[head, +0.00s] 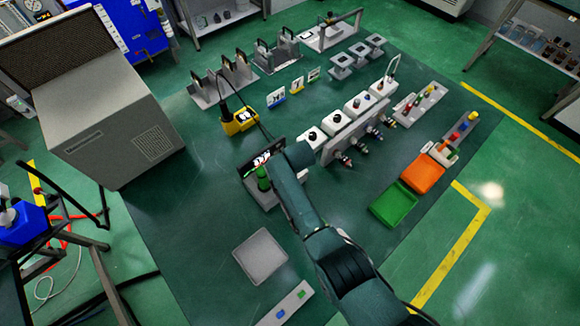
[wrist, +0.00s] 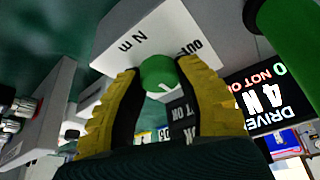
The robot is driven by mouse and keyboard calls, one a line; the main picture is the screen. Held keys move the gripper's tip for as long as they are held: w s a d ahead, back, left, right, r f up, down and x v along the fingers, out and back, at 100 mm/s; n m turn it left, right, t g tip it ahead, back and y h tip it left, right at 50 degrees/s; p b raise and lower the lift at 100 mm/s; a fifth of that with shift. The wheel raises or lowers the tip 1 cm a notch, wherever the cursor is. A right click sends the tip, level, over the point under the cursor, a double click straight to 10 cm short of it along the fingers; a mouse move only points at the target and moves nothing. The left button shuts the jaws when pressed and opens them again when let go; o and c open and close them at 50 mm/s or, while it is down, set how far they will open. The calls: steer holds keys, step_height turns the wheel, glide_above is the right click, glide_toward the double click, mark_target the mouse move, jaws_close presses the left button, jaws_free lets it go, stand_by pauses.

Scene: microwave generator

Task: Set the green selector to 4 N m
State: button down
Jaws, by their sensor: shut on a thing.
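The green selector (wrist: 157,74) is a round knob on a white-faced block (wrist: 145,38) marked "N m" in the wrist view. My gripper (wrist: 160,82) has its two yellow fingers closed on opposite sides of the selector. A dark display (wrist: 268,100) at the right of that view shows "DRIVE" and a large "4 N", partly cut off. In the head view, the display (head: 262,158) is beside the end of my arm. My fingers and the selector cannot be made out clearly there. The knob's pointer, if it has one, is hidden.
A larger green cylinder (wrist: 282,42) stands close to the right finger; it also shows in the head view (head: 263,179). White boxes with black knobs (head: 312,138) stand to the right. Green (head: 394,205) and orange (head: 424,174) trays lie farther right. A grey plate (head: 260,256) lies in front.

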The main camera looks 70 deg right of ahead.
steer(key=c, duration=0.6)
jaws_free()
steer(key=shift+f, duration=0.15)
steer(key=shift+c, duration=0.2)
steer(key=v, duration=1.2)
steer(key=shift+d, duration=0.1)
